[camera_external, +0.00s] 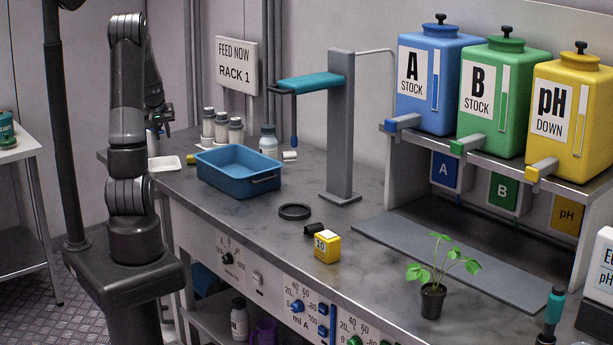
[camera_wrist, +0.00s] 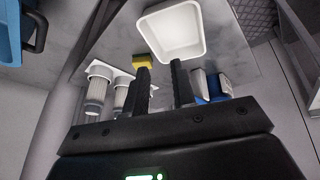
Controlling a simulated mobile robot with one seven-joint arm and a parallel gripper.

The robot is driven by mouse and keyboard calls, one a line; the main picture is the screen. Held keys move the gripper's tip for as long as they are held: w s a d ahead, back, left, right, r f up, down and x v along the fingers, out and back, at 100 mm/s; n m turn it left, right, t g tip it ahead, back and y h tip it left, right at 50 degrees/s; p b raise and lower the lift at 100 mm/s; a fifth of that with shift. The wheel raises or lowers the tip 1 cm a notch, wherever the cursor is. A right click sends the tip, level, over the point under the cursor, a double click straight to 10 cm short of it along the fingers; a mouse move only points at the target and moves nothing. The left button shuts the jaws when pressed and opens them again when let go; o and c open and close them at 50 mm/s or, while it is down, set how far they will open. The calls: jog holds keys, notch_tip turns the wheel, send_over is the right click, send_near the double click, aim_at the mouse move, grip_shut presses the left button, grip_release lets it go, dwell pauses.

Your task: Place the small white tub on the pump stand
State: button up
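The small white tub (camera_external: 165,164) is an open, shallow, empty-looking rectangular dish. It sits at the bench's far left end, left of the blue basin. In the wrist view the tub (camera_wrist: 172,32) lies beyond my fingertips, apart from them. My gripper (camera_wrist: 160,72) is open, with a gap between its two dark fingers and nothing held.
The blue basin (camera_external: 238,185) stands right of the tub, with several white-and-grey bottles (camera_external: 221,129) behind. A yellow block (camera_wrist: 142,61) is near the left finger. A black ring (camera_external: 295,211), yellow box (camera_external: 327,246) and potted plant (camera_external: 433,297) stand farther right.

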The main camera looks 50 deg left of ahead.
jog(key=w+d+r+m+h, duration=0.1)
jog(key=d+r+m, duration=0.15)
jog(key=d, duration=0.55)
jog(key=w+d+r+m+t, duration=0.1)
jog(key=d+r, duration=0.3)
jog(key=d, duration=0.4)
jog(key=w+d+r+m+h, duration=0.15)
jog(key=d+r, duration=0.25)
jog(key=d, duration=0.4)
jog(key=s+d+r+m, duration=0.1)
jog(key=s+d+m, duration=0.2)
jog(key=s+d, duration=0.3)
jog(key=s+d+r+m+t, duration=0.1)
jog(key=s+d+m, duration=0.3)
jog(key=d, duration=0.9)
jog(key=shift+s+r+h, duration=0.3)
jog(key=shift+s+h, duration=0.15)
jog(key=shift+s, duration=0.55)
